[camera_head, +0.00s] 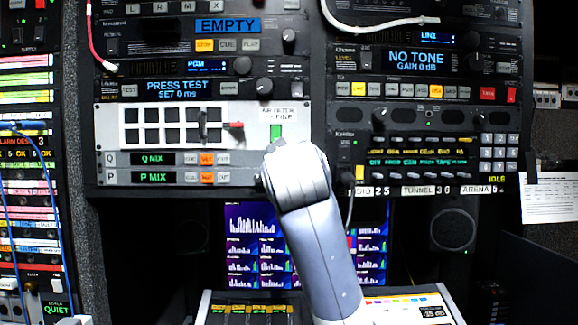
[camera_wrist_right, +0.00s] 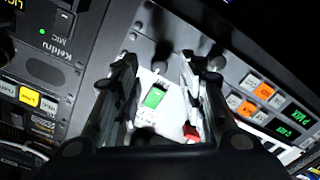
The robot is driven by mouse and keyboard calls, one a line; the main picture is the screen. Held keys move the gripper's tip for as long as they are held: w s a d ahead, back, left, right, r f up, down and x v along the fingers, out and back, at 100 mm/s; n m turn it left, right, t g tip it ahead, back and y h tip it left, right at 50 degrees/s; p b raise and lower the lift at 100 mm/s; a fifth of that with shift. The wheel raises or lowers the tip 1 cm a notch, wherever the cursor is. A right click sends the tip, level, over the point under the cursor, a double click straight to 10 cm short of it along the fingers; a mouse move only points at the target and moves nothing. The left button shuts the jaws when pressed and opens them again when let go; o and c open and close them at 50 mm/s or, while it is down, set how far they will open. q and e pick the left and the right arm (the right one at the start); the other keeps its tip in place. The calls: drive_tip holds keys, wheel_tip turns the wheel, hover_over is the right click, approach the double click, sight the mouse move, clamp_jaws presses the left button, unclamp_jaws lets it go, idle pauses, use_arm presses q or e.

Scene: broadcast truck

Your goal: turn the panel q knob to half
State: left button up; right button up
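In the head view the Q panel (camera_head: 110,159) is the strip with the green "Q MIX" display (camera_head: 153,159), just above the P panel (camera_head: 110,177). My right arm (camera_head: 300,180) covers the right end of both strips, and the Q knob cannot be made out there. In the right wrist view, which is turned round, my right gripper (camera_wrist_right: 158,57) is open, its fingers apart with nothing between them. A dark round knob (camera_wrist_right: 216,62) shows just beside the right-hand finger; I cannot tell whether it belongs to Q or P. My left gripper is not in view.
A green-lit window (camera_wrist_right: 153,97) and a red lever (camera_wrist_right: 190,130) on the white panel show between and by the fingers. The "Keiiru" unit (camera_head: 420,150) is at the right. Screens (camera_head: 255,240) and a desk console (camera_head: 250,308) are below. Blue cables hang at the left.

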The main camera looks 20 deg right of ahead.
drive_tip(key=v, duration=0.9)
drive_tip(key=shift+w, duration=0.1)
drive_tip(key=shift+c, duration=0.2)
